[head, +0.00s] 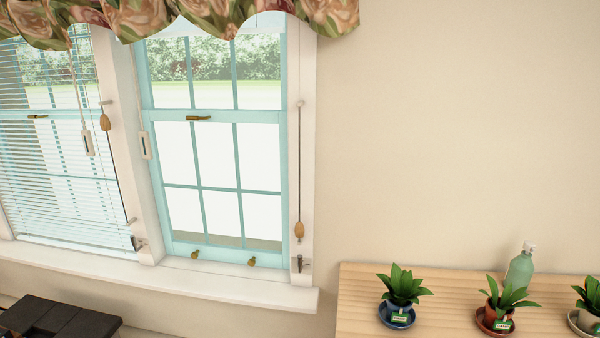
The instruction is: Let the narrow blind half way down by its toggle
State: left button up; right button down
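The narrow window (203,117) at the right has a pale turquoise frame. Its panes are uncovered; a whitish band (262,24) shows at its top under the valance, perhaps the raised narrow blind, mostly hidden. A dark cord (300,165) runs down the white trim right of this window. A wooden toggle (299,230) hangs at its lower end, just above a small metal fitting (301,264). Another wooden toggle (105,121) hangs by the left window, whose slatted blind (60,190) is down. Neither of my grippers is in view.
A floral valance (215,17) hangs across the top. Pale tags hang at the left (88,143) and middle (146,146). A wooden table (440,318) at lower right holds potted plants (402,288) and a green bottle (520,266). A dark slatted object (60,317) is at lower left.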

aim_at(299, 228)
jog(key=i+l+z, duration=0.25)
jog(key=i+z, duration=0.15)
jog(key=i+l+z, duration=0.1)
jog(key=i+z, duration=0.25)
jog(key=i, duration=0.1)
